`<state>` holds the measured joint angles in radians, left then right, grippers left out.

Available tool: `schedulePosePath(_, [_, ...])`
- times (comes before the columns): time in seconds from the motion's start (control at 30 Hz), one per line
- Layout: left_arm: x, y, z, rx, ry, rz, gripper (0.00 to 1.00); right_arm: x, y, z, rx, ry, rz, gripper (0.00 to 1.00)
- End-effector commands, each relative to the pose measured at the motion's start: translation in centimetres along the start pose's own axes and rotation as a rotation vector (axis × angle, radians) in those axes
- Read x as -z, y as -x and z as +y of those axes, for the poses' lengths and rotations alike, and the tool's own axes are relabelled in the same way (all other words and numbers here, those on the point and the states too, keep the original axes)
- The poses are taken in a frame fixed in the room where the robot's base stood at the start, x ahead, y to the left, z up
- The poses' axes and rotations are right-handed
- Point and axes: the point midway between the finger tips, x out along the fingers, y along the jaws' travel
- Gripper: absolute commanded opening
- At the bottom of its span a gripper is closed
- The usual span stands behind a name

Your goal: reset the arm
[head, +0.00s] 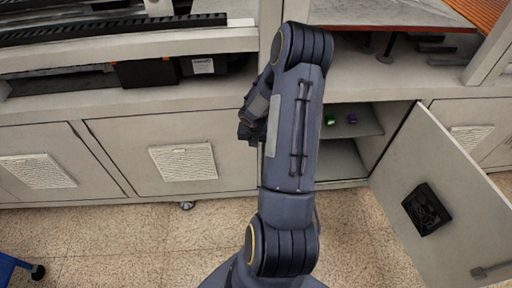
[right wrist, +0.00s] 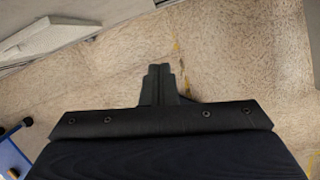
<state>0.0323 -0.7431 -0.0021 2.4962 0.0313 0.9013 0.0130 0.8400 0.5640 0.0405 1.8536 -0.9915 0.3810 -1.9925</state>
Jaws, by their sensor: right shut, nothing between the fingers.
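My right gripper (right wrist: 160,85) shows in the right wrist view. Its dark fingers are together with nothing between them, and they point out over the bare speckled floor. In the head view one of my arms rises through the middle, bent at an elbow near the top. Dark parts beyond that elbow show partly behind it, and no fingertips can be made out there. My left gripper is not seen.
A grey cabinet row (head: 60,125) spans the head view. One door (head: 445,190) stands open at right, with a black holder on it. Small green (head: 329,119) and purple (head: 352,118) items sit inside. A blue cart (head: 12,268) stands at lower left. Floor between is clear.

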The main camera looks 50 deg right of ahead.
Motion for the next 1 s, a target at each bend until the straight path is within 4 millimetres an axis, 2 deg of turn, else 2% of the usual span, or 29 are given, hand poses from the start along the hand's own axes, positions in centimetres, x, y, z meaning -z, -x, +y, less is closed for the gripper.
schedulePosePath(0.1, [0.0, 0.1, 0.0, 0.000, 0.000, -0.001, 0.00, 0.0, 0.8, -0.1, 0.000, -0.001, 0.000, 0.00])
schedulePosePath(0.37, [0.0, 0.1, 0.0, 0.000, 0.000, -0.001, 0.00, 0.0, 1.0, 0.0, 0.000, -0.002, 0.001, 0.00])
schedulePosePath(0.47, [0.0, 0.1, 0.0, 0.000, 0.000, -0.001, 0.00, 0.0, 2.4, 0.6, -0.008, -0.059, -0.008, 0.00])
schedulePosePath(0.57, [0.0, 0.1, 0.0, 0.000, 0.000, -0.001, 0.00, 0.4, 6.3, 2.0, -0.032, -0.236, -0.021, 0.00])
schedulePosePath(0.67, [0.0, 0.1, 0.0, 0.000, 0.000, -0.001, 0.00, 2.1, 12.1, 3.8, -0.082, -0.531, -0.014, 0.00])
schedulePosePath(0.7, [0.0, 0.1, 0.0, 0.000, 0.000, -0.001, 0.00, 3.2, 14.5, 4.4, -0.106, -0.668, 0.001, 0.00])
schedulePosePath(0.8, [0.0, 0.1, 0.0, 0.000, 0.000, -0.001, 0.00, 6.9, 20.1, 5.5, -0.166, -1.010, 0.076, 0.00])
schedulePosePath(0.9, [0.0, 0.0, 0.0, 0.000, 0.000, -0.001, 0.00, 11.4, 24.7, 5.8, -0.208, -1.337, 0.202, 0.00])
schedulePosePath(1.0, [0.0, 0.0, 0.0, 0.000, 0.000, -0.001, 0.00, 16.1, 28.2, 5.6, -0.211, -1.633, 0.371, 0.00])
